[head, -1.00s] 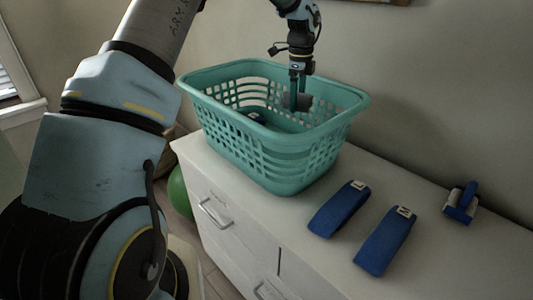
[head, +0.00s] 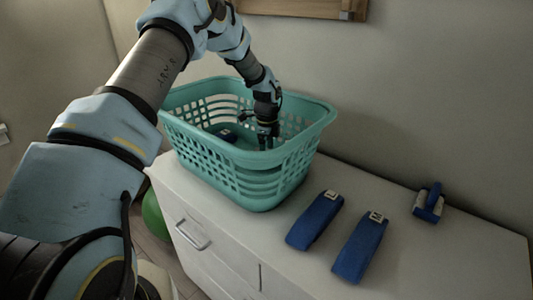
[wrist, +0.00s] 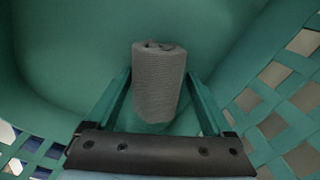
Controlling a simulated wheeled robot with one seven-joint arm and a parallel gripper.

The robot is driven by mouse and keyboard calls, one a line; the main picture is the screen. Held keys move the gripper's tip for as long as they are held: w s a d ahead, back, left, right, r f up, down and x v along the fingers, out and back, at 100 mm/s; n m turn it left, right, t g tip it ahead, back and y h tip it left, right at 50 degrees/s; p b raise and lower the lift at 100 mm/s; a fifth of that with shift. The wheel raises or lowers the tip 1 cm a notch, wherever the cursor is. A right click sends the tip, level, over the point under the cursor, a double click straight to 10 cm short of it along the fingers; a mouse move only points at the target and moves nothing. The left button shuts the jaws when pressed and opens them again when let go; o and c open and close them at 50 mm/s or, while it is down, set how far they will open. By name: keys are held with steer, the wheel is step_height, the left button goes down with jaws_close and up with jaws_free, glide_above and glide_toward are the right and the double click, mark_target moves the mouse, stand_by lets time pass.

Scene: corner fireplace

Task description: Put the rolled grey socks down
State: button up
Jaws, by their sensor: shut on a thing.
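The rolled grey socks (wrist: 158,85) are a ribbed grey roll between the two teal fingers of my gripper (wrist: 158,100) in the wrist view. My gripper is shut on them. In the head view my gripper (head: 266,142) reaches down inside the teal laundry basket (head: 245,158), below its rim. There the socks are hidden by the gripper and the basket wall. The wrist view shows the basket's green floor (wrist: 75,75) close behind the socks. I cannot tell whether the socks touch the floor.
A dark blue item (head: 228,136) lies inside the basket at the left. The basket stands on a white dresser (head: 270,232). Two blue strap-like items (head: 315,220) (head: 360,247) and a blue brush-like item (head: 429,203) lie to its right. A wall rises behind.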

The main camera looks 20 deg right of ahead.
mark_target(267, 148)
steer(key=shift+f, duration=0.15)
steer(key=shift+f, duration=0.1)
steer(key=o, duration=1.1)
step_height(267, 148, up, 12)
steer(key=b, duration=0.4)
